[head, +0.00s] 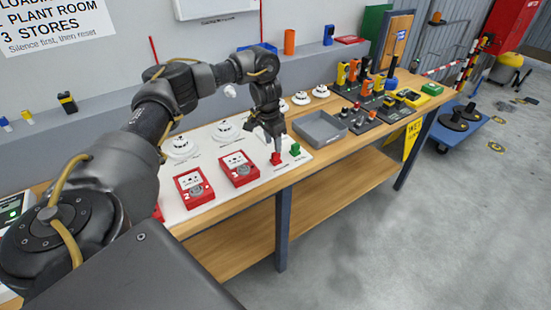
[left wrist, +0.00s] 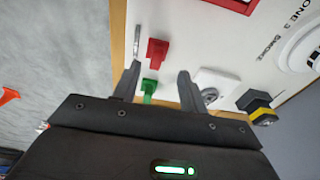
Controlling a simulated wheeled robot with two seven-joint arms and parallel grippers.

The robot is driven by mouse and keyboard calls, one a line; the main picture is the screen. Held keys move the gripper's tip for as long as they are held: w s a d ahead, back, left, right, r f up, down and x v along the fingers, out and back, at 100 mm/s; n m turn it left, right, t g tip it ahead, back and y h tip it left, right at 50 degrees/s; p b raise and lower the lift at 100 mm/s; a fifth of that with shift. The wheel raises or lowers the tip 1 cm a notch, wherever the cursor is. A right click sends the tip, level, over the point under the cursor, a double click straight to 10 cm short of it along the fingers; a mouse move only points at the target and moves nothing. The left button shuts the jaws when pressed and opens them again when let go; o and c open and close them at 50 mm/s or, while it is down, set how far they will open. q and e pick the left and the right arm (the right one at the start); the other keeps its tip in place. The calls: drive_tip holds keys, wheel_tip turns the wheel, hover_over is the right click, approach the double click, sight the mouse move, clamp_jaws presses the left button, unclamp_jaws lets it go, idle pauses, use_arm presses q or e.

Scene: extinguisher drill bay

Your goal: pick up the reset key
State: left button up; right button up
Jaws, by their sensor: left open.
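A green piece (head: 295,150), which I take as the reset key, stands near the right end of the white panel on the bench; its label is too small to read. A red piece (head: 275,159) stands just left of it. My left gripper (head: 276,146) is open and points down over this corner, its fingertips overlapping the red piece in the head view. In the left wrist view the green piece (left wrist: 149,91) lies between the open fingers (left wrist: 158,71), nearer the left one, and the red piece (left wrist: 157,52) is just beyond. Contact cannot be told. My right gripper is not in view.
Red call points (head: 239,169) and white round detectors (head: 228,133) sit on the panel. A grey tray (head: 320,130) is right of the green piece, with dark blocks holding coloured tools beyond. In the left wrist view a white square fitting (left wrist: 216,82) is beside the right finger.

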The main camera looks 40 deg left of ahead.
sight(276, 157)
use_arm(q)
drive_tip(key=shift+w+d+f, duration=0.1)
drive_tip(key=shift+f, duration=0.85)
drive_tip(key=shift+w+d+f, duration=0.15)
drive_tip(key=shift+f, duration=0.75)
drive_tip(key=shift+w+d+f, duration=0.1)
drive_tip(key=shift+f, duration=0.85)
clamp_jaws()
